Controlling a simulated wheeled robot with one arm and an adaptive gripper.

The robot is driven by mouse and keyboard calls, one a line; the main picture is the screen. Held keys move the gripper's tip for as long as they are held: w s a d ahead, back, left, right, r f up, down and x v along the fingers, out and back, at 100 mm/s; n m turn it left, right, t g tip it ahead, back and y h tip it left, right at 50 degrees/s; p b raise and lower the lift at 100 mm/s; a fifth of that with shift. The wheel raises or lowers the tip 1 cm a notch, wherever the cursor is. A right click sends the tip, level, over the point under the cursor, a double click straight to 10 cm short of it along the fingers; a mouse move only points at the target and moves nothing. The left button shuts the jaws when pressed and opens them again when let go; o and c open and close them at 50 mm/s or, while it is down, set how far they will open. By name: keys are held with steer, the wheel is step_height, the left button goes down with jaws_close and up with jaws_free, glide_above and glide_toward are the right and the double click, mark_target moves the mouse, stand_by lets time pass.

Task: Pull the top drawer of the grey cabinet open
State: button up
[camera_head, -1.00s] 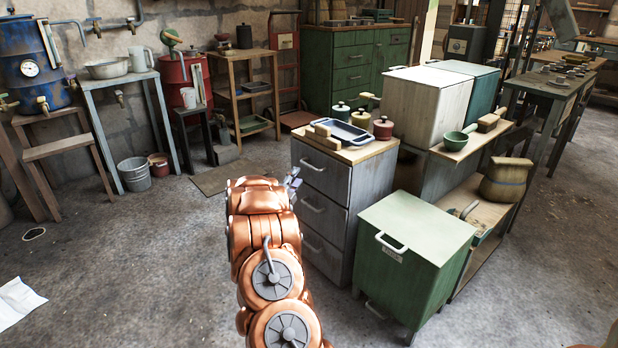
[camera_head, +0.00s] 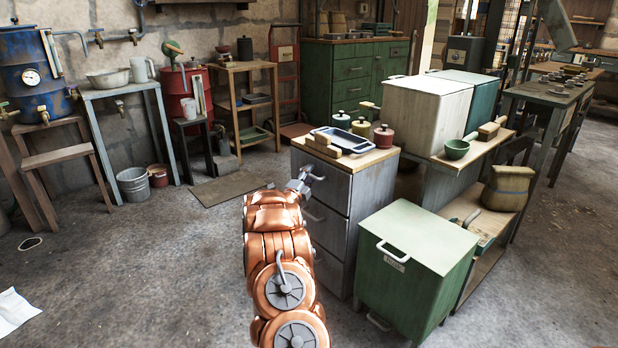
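The grey cabinet (camera_head: 372,200) stands in the middle, with three drawers one above another. Its top drawer (camera_head: 336,190) looks closed, its front level with the drawers below. The top drawer's pale handle (camera_head: 317,177) is partly hidden by my gripper (camera_head: 305,178). My gripper is at the left end of that handle, close in front of the drawer. It is small here and seen from behind, so I cannot tell whether its fingers are open or shut, or whether they touch the handle.
A blue-grey tray (camera_head: 342,140), a wooden brush (camera_head: 323,145) and several lidded pots lie on the cabinet top. A green box-like cabinet (camera_head: 415,265) stands close at the right front.

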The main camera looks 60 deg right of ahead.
steer(key=shift+c, duration=0.2)
jaws_close()
stand_by(0.6)
